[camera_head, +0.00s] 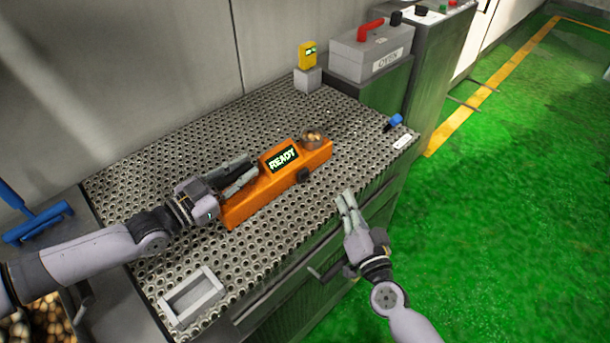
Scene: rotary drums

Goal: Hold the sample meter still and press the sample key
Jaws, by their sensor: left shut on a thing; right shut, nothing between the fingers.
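The orange sample meter (245,204) lies on the perforated bench top. Its dark screen (282,157) reads READY in green. A round cup with small brown pieces (313,138) sits at its far right end. A dark key (303,175) is on its front side. My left gripper (246,172) is shut on the meter near its left end, with its fingers along the back and top; exactly where they touch is hard to see. My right gripper (347,197) is shut and empty, over the bench's front edge, in front of the key and apart from it.
A grey frame (190,297) lies at the bench's near left. A yellow device (307,55) stands on a grey block at the back. A grey box labelled OVEN (372,50) with a red handle is beyond. A blue item (393,122) and a white label (403,141) are at the right edge.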

